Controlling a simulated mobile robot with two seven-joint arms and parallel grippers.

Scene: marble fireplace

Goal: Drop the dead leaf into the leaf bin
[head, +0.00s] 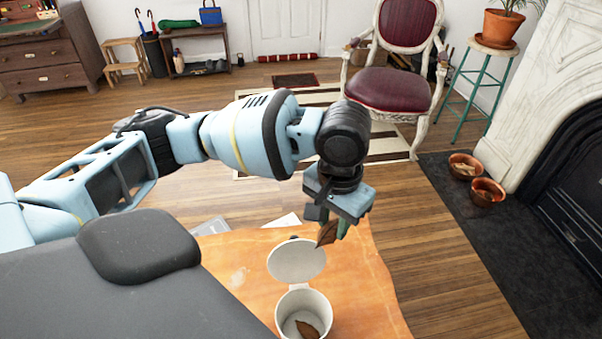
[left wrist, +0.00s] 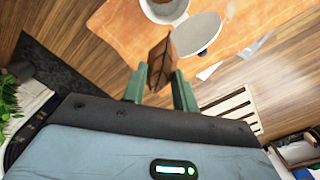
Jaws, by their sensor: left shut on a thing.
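My left gripper (head: 333,227) is shut on a brown dead leaf (head: 327,233), held above the orange cloth close to the bin's raised lid. In the left wrist view the leaf (left wrist: 161,62) sits between the green fingertips (left wrist: 161,80). The white leaf bin (head: 304,312) stands at the bottom of the head view with its round lid (head: 297,260) open. Another brown leaf (head: 307,329) lies inside it. In the left wrist view the bin (left wrist: 165,10) is cut by the top edge, and the lid (left wrist: 196,34) is beside the leaf. My right gripper is not in view.
The bin stands on an orange cloth (head: 378,295) on the wooden floor. Papers (head: 212,228) lie at the cloth's far edge. A red chair (head: 395,88), a plant stool (head: 487,85) and two copper pots (head: 487,192) stand by the fireplace at right.

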